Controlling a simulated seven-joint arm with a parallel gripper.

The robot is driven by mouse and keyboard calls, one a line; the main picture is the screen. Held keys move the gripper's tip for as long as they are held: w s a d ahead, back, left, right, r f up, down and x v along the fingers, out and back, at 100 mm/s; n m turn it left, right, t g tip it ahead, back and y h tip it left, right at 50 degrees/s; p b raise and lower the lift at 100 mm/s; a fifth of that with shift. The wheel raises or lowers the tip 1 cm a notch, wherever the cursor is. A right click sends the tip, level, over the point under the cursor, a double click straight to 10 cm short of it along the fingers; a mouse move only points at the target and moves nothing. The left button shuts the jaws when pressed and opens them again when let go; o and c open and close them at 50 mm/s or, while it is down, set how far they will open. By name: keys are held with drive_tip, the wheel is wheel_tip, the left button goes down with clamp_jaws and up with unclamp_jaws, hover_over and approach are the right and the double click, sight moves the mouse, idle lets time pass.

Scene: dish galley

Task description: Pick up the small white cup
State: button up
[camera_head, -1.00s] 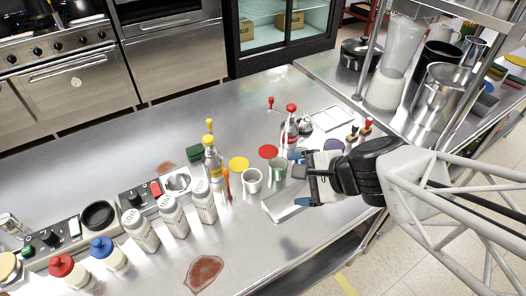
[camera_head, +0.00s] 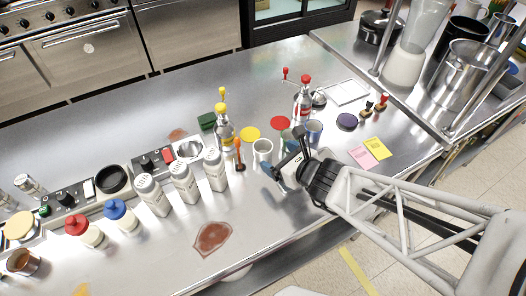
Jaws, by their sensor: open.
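The small white cup (camera_head: 262,152) stands upright on the steel counter near its middle, with its open top visible. My gripper (camera_head: 284,157) is open and empty just to the right of the cup, fingers toward it. A small gap seems to lie between them, but I cannot tell the depth exactly. My gripper partly hides a green cup (camera_head: 284,138) behind it.
A blue cup (camera_head: 315,130) stands right of the green one. An orange-handled tool (camera_head: 239,155) and white shakers (camera_head: 215,168) stand left of the white cup. The front counter holds a brown stain (camera_head: 213,237).

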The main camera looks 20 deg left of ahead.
sight(263, 148)
idle(0.3)
drive_tip(key=shift+x, duration=1.3)
drive_tip(key=shift+x, duration=2.6)
drive_tip(key=shift+w+d+f, duration=0.1)
drive_tip(key=shift+d, duration=0.05)
drive_tip(key=shift+c, duration=0.4)
drive_tip(key=c, duration=0.9)
